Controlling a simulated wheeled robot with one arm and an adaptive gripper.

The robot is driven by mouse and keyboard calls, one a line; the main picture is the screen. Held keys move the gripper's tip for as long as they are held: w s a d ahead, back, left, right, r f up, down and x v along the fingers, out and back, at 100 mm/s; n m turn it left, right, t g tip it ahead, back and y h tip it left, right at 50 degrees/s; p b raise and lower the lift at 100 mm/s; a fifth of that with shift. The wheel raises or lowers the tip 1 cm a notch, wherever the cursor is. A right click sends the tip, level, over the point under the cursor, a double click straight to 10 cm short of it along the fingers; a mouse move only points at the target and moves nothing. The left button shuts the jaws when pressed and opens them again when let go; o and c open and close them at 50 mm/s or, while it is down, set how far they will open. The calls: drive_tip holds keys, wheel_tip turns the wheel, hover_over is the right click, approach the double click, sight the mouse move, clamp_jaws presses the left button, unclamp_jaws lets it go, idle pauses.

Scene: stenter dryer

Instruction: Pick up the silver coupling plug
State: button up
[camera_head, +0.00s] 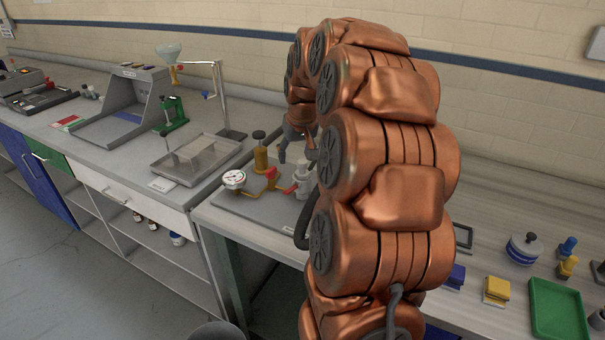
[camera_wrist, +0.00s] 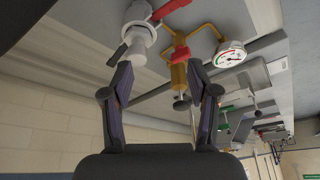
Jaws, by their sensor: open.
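A pale silver-grey cylindrical fitting (camera_head: 303,178) stands at the right of the gauge assembly on the bench, partly hidden by my arm. It also shows in the wrist view (camera_wrist: 138,40), ahead of the left fingertip. I cannot tell whether the coupling plug is this whole piece or only its narrow end. My gripper (camera_wrist: 161,68) is open and empty, its fingers spread apart. In the head view my gripper (camera_head: 294,148) hangs above the assembly, partly behind my arm. The brass cylinder (camera_wrist: 178,77) shows between the fingers, beyond them.
The pressure gauge (camera_head: 234,179) and red valve handle (camera_head: 271,174) are close beside the fitting. A shallow grey tray (camera_head: 232,150) lies to the left. A green tray (camera_head: 559,309), a yellow block (camera_head: 497,289) and a round blue-and-white container (camera_head: 524,249) stand at the right.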

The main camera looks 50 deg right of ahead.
sight(303, 162)
drive_tip(key=shift+w+d+f+p, duration=0.5)
drive_tip(key=shift+d+f, duration=0.3)
drive_tip(key=shift+f, duration=0.4)
drive_tip(key=shift+w+d+f+p, duration=0.3)
drive_tip(key=shift+d+f+p, duration=0.25)
drive_tip(key=shift+d+f, duration=0.45)
drive_tip(key=shift+w+d+f+p, duration=0.4)
drive_tip(key=shift+d+f+p, duration=0.2)
drive_tip(key=shift+f, duration=0.75)
clamp_jaws()
